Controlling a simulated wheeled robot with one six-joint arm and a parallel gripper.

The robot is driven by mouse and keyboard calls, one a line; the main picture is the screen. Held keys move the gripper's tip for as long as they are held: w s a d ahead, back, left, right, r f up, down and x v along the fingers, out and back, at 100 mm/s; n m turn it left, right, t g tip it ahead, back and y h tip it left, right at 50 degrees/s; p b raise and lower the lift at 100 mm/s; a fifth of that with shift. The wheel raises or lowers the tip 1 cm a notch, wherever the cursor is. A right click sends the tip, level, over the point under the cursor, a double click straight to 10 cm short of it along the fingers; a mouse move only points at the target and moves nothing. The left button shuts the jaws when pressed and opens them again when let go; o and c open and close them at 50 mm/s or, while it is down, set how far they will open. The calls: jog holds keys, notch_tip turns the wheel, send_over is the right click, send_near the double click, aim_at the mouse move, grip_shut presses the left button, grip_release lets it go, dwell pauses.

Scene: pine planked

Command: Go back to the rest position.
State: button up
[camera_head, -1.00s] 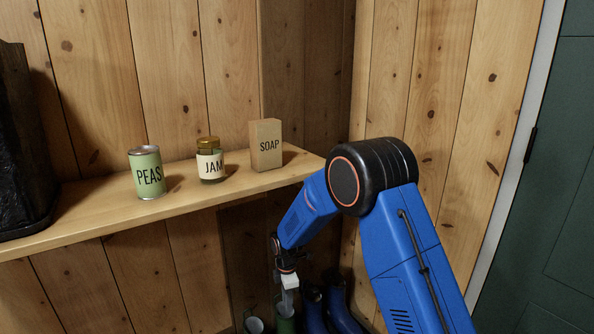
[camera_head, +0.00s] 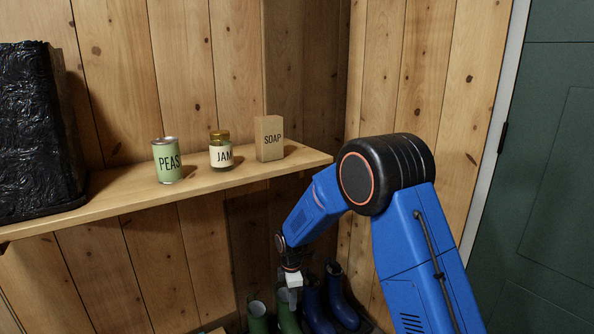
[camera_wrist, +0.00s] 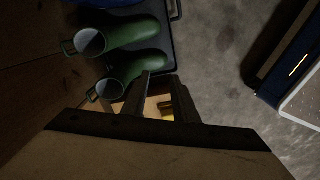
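My gripper (camera_head: 293,296) hangs low at the end of my bent blue arm, below the shelf's right end and near the boots. In the wrist view my gripper (camera_wrist: 160,88) shows two dark fingers standing apart, with a gap between them. Nothing is visibly held; a pale, lit box-like thing (camera_wrist: 154,106) shows through the gap, apparently lower down. In the head view the fingertips are small and dark.
A wooden shelf (camera_head: 118,205) carries a peas can (camera_head: 167,162), a jam jar (camera_head: 220,152), a soap box (camera_head: 269,139) and a black bin-like thing (camera_head: 38,130). Green boots (camera_wrist: 130,35) and blue boots (camera_head: 341,300) stand below on a dark tray (camera_wrist: 178,48). A green door (camera_head: 550,160) is right.

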jog(key=s+d+r+m+t, duration=0.1)
jog(key=s+d+r+m, duration=0.4)
jog(key=s+d+r, duration=0.5)
jog(key=s+d+r+m+t, duration=0.1)
jog(key=s+d+r+m, duration=0.25)
jog(key=d+r, duration=0.75)
jog(key=s+d+r+m+t, duration=0.1)
jog(key=s+d+r+m, duration=0.2)
jog(key=s, duration=0.5)
jog(key=s+d+r+m, duration=0.2)
jog(key=s+m, duration=0.3)
jog(key=s, duration=0.4)
jog(key=s+d+r+m+t, duration=0.1)
jog(key=s+d+r+m, duration=0.2)
jog(key=s, duration=0.6)
jog(key=shift+d+r+m+t, duration=0.35)
jog(key=shift+d+m, duration=0.2)
jog(key=shift+d, duration=0.4)
